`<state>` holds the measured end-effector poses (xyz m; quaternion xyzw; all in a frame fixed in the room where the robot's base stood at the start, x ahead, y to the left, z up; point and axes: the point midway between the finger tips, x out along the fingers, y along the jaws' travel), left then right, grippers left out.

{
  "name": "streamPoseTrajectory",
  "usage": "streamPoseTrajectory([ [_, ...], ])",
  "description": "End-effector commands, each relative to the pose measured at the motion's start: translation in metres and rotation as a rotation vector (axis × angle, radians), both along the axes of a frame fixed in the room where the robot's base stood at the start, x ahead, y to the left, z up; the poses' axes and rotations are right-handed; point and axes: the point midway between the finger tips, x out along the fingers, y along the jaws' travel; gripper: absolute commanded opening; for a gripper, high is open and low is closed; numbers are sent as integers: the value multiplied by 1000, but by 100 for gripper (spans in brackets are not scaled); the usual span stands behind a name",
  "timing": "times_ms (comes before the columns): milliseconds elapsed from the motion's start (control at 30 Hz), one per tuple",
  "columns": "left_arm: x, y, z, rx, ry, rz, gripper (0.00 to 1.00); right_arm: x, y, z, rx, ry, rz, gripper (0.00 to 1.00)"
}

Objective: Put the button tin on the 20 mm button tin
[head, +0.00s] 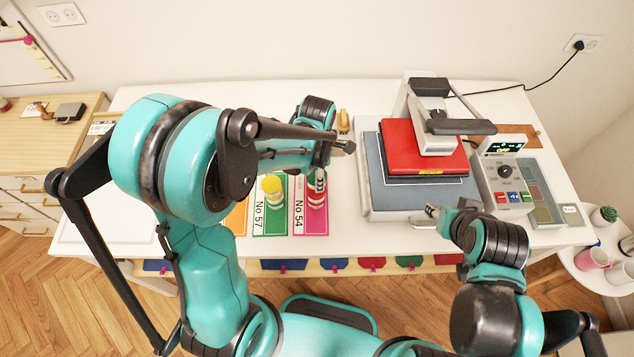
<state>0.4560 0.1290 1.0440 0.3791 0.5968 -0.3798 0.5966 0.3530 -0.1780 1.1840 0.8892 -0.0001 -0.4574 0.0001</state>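I cannot pick out either button tin for certain; my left arm covers part of the table. The dark wrist of my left arm is over the middle of the table, above the numbered cards. Its fingertips are hidden or too small to make out, so I cannot see whether they hold anything. My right gripper (435,211) is low at the front edge of the heat press (392,205). Its small fingertips show, but their opening is not clear.
A yellow spool (272,184) stands on the green No 57 card (270,221). A striped red and white spool (316,188) stands on the pink No 54 card (311,222). The press control box (508,172) is on the right. A side table (596,284) holds cups.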

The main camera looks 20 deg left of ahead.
Motion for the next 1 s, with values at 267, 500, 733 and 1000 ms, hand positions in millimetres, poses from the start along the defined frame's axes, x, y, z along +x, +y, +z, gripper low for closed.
streamPoseTrajectory([
  [267,1,1,-36,0,0,0,16,0,0,-8,0,0,0,40],
  [500,1,1,-41,0,0,-1,16,0,0,-8,0,0,0,40],
  [733,1,1,-45,0,0,0,16,0,0,-13,0,0,0,40],
  [1000,1,1,-43,0,0,0,68,0,0,-11,0,0,0,40],
])
